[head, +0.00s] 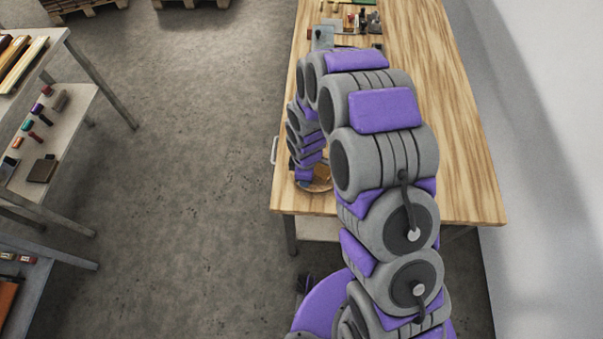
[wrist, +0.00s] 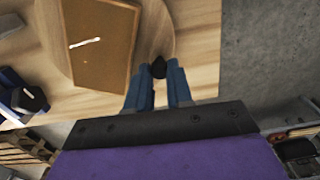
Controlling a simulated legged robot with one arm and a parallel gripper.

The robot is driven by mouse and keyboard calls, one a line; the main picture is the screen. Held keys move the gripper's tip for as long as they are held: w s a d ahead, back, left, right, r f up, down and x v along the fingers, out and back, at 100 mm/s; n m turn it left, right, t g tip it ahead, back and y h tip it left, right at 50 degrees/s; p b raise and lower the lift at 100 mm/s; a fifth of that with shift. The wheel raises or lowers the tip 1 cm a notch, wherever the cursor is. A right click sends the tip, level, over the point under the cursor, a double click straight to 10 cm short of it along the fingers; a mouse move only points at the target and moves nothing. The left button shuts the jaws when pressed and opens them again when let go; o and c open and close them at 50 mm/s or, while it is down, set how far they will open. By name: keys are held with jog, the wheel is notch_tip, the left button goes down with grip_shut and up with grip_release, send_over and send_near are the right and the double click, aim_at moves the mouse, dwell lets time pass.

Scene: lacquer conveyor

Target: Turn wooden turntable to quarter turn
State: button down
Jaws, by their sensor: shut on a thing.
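The wooden turntable (wrist: 158,32) is a pale round disc near the table's edge in the wrist view. A brown block (wrist: 100,45) with a white streak on top lies on it. A small black knob (wrist: 160,65) stands at the disc's rim. My gripper (wrist: 158,74) is shut on this knob, with one blue finger on each side. In the head view, the turntable (head: 318,187) shows only in part at the table's near left corner, with the brown block (head: 321,172) on it. My arm hides the rest there, and the fingers cannot be made out.
The wooden table (head: 455,150) has clear room at right. Several small items and a grey plate (head: 323,38) stand at its far end. A blue object with a black top (wrist: 28,100) is left of the turntable in the wrist view. Shelves (head: 50,130) stand at left, across open floor.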

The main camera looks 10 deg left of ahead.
aim_at(315, 187)
jog(key=shift+s+d+r+n+p, duration=0.1)
jog(key=shift+d+n+p, duration=0.45)
jog(key=shift+n, duration=0.3)
jog(key=shift+s+d+r+n+p, duration=0.1)
jog(key=shift+d+n+p, duration=0.4)
jog(key=shift+n, duration=0.35)
jog(key=shift+d+n+p, duration=0.45)
jog(key=shift+n+p, duration=0.3)
jog(key=shift+n, duration=0.15)
jog(key=shift+w+d+f+n, duration=0.1)
jog(key=shift+d+n, duration=0.05)
jog(key=shift+n, duration=0.15)
jog(key=c, duration=1.3)
grip_release()
